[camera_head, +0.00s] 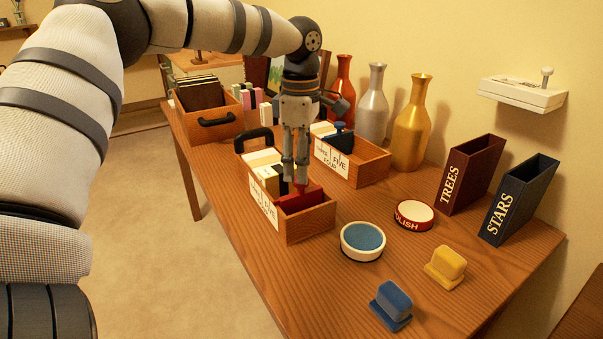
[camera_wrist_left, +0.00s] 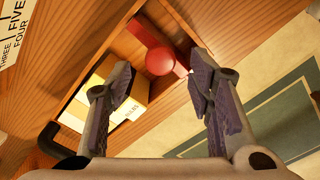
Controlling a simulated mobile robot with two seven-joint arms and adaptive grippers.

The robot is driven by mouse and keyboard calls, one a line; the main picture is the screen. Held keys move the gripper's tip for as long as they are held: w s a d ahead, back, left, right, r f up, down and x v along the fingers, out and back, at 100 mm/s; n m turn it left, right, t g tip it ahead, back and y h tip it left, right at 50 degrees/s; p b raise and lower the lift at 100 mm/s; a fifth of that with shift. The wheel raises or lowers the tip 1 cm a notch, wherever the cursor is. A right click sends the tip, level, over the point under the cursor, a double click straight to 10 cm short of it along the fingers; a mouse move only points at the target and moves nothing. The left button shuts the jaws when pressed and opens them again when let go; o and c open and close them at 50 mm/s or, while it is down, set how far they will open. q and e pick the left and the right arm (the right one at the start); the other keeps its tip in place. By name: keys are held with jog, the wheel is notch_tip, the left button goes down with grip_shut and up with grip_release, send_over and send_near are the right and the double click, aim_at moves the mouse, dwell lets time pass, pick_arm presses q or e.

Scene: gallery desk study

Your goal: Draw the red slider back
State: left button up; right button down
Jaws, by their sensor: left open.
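The red slider (camera_head: 302,200) stands across the inside of the front open wooden card box (camera_head: 312,226), near its right end. In the left wrist view the red slider (camera_wrist_left: 140,32) shows a round red knob (camera_wrist_left: 160,61). My left gripper (camera_head: 296,182) points down over this box, just above the slider, and partly hides it. In the left wrist view my left gripper (camera_wrist_left: 163,85) has its fingers apart, with the knob seen between and beyond them. I cannot tell whether a finger touches it. My right gripper is in neither view.
A second card box (camera_head: 368,168) with a blue slider (camera_head: 341,140) stands close behind. Cards (camera_head: 262,160) fill the front box's left part. Red, silver and gold bottles stand at the back. A blue-topped round tin (camera_head: 362,243) and two stamps are at the front right.

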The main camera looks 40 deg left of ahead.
aim_at(298, 202)
pick_arm(q)
jog(key=shift+f, duration=1.4)
grip_shut()
jog(key=shift+s, duration=0.1)
jog(key=shift+s+d+r, duration=0.1)
jog(key=shift+d, duration=0.5)
jog(key=shift+a, duration=0.15)
grip_release()
